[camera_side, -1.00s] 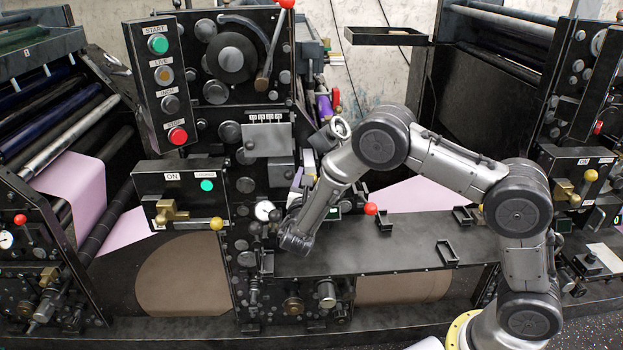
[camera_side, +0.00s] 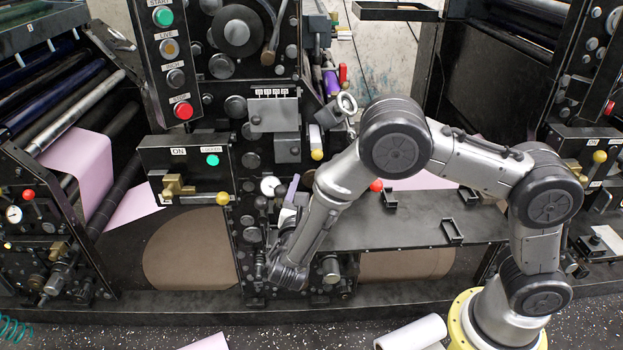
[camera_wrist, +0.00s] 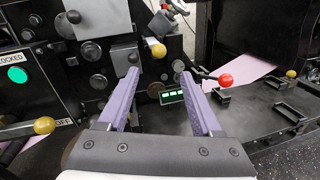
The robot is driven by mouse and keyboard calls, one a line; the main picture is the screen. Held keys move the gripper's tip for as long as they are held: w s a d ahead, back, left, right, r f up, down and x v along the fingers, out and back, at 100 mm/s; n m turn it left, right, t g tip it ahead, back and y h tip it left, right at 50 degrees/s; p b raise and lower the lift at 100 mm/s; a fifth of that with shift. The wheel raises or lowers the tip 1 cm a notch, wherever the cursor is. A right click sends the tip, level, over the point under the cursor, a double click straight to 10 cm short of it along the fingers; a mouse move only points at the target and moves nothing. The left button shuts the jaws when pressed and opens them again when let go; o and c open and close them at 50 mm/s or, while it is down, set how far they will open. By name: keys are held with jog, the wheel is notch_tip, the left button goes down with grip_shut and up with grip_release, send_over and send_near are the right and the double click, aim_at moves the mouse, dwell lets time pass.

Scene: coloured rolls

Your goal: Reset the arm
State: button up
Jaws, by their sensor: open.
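My arm stands in front of the press in the side view, bent in an arch with its wrist end low near the middle of the machine. My gripper (camera_wrist: 160,82) has two purple fingers, spread apart with nothing between them in the wrist view. In the side view the gripper is mostly hidden behind my forearm; a purple finger (camera_side: 293,188) shows beside the wrist. In the wrist view the fingers point toward the press panel, with a small green-lit display (camera_wrist: 172,97) seen between them.
A dark shelf (camera_side: 400,232) lies right of my wrist, with small black brackets (camera_side: 452,231) on it. A red-knobbed lever (camera_wrist: 225,80) shows close right of the fingers. Pink sheet (camera_side: 85,165) and a brown roll (camera_side: 190,252) are at left. A pale roll (camera_side: 410,334) lies on the floor near my base.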

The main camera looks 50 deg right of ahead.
dwell(0.3)
jog(key=s+d+r+m+g, duration=0.3)
jog(key=d+r+m, duration=0.2)
jog(key=d+r, duration=0.15)
jog(key=s+d+r+m+g, duration=0.3)
jog(key=d+r+m, duration=0.15)
jog(key=r, duration=0.25)
jog(key=s+d+r+m+g+y, duration=0.1)
jog(key=s+d+m+y, duration=0.15)
jog(key=s, duration=0.35)
jog(key=s+d+r+m+g+y, duration=0.1)
jog(key=s+d+m+g+y, duration=0.15)
jog(key=s, duration=0.35)
jog(key=s+a+f+m+t+y, duration=0.1)
jog(key=s+a+m+y, duration=0.25)
jog(key=s, duration=0.35)
jog(key=s+a+f+m+t+y, duration=0.2)
jog(key=a+y, duration=0.4)
jog(key=a, duration=0.4)
jog(key=f+m+t, duration=0.1)
jog(key=m+t, duration=0.1)
jog(key=shift+m, duration=0.3)
